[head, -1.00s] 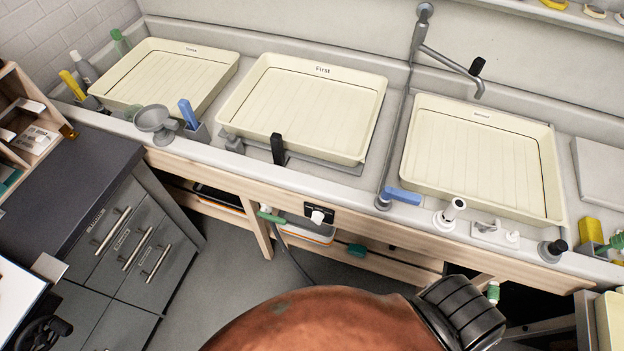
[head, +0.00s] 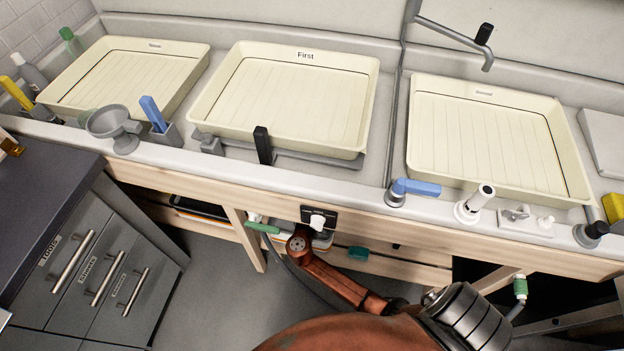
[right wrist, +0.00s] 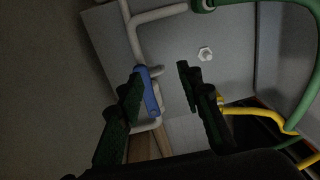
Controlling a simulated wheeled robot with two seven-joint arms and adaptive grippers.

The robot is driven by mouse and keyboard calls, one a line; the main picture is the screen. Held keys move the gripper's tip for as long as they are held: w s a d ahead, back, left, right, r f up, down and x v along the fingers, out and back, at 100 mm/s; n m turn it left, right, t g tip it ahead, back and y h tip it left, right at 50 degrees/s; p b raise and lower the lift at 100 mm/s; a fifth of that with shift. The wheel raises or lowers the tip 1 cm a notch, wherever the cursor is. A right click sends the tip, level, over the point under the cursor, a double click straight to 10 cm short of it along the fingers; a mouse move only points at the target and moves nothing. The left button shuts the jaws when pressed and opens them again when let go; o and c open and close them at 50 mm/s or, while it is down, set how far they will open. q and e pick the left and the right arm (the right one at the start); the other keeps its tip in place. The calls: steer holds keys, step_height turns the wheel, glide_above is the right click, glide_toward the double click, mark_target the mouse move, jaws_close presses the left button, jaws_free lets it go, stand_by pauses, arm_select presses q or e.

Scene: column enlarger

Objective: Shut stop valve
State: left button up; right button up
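In the right wrist view a blue lever handle (right wrist: 151,92) sits on a white pipe (right wrist: 134,35) against a grey panel; it looks like the stop valve. My right gripper (right wrist: 161,72) is open, its two dark fingers apart. The blue lever shows between the fingers, close to the left one; I cannot tell whether they touch. The head view does not show this valve clearly, nor either gripper. My left gripper is not in view.
Another blue lever (head: 416,187) stands on the rim.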

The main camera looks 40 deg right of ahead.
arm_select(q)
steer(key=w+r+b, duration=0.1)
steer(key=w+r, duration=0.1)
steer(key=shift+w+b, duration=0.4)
arm_select(e)
steer(key=w+d+r+h, duration=0.1)
steer(key=w+d+r, duration=0.2)
steer(key=w+d, duration=0.2)
steer(key=shift+w+d, duration=0.4)
steer(key=shift+d, duration=0.15)
steer(key=shift+w+d, duration=0.15)
steer(key=shift+r, duration=0.1)
steer(key=shift+c, duration=0.6)
